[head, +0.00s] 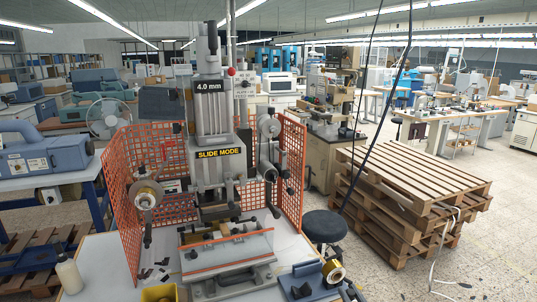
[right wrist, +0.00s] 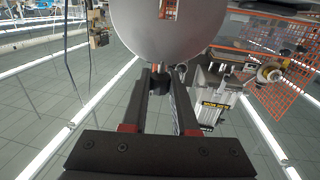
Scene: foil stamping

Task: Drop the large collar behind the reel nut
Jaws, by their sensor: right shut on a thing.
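The stamping press (head: 215,150) stands inside an orange mesh guard. I cannot clearly pick out the reel nut there. My right gripper (head: 348,291) is at the bottom edge of the head view, right of the press. In the right wrist view its fingers (right wrist: 160,85) are shut on the dark stem of a large pale round piece, apparently the large collar (right wrist: 160,35). The collar is apart from the reel. My left gripper is not in view.
A blue holder (head: 308,281) and a gold roll (head: 334,272) are at the bench's front right. A yellow bin (head: 159,293) and a pale bottle (head: 68,274) are at the front left. The orange guard (head: 122,215) borders the reel. Stacked pallets (head: 405,195) stand to the right.

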